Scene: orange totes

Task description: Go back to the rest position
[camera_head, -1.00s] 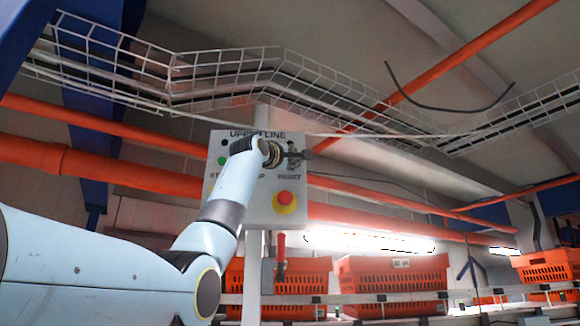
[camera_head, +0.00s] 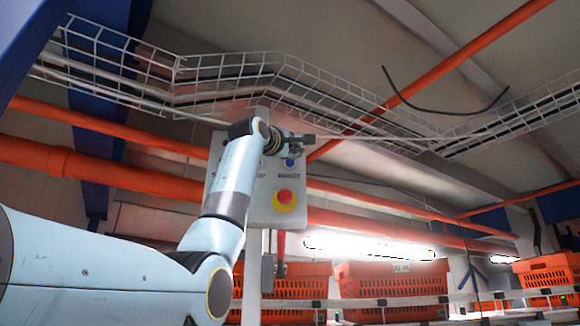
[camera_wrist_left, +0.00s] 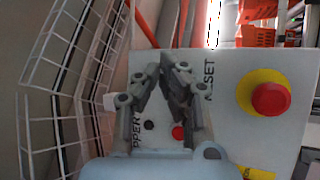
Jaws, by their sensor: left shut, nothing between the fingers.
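My left gripper (camera_head: 303,138) is shut and empty. In the head view it stands in front of the top of a grey control box (camera_head: 262,208), pointing right. In the left wrist view the fingers (camera_wrist_left: 163,66) come together in front of the panel (camera_wrist_left: 222,72), with nothing between them. I cannot tell the gap to the panel. A red mushroom button on a yellow ring (camera_head: 284,197) is low on the box and also shows in the wrist view (camera_wrist_left: 270,99). A blue button (camera_head: 289,162) is just below the gripper. My right gripper is not in view.
A white wire cable tray (camera_head: 225,75) runs above the box, and shows close beside the gripper in the wrist view (camera_wrist_left: 62,90). Orange pipes (camera_head: 100,178) cross behind. Orange totes (camera_head: 390,283) sit on a rack at lower right, under a bright lamp (camera_head: 370,246).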

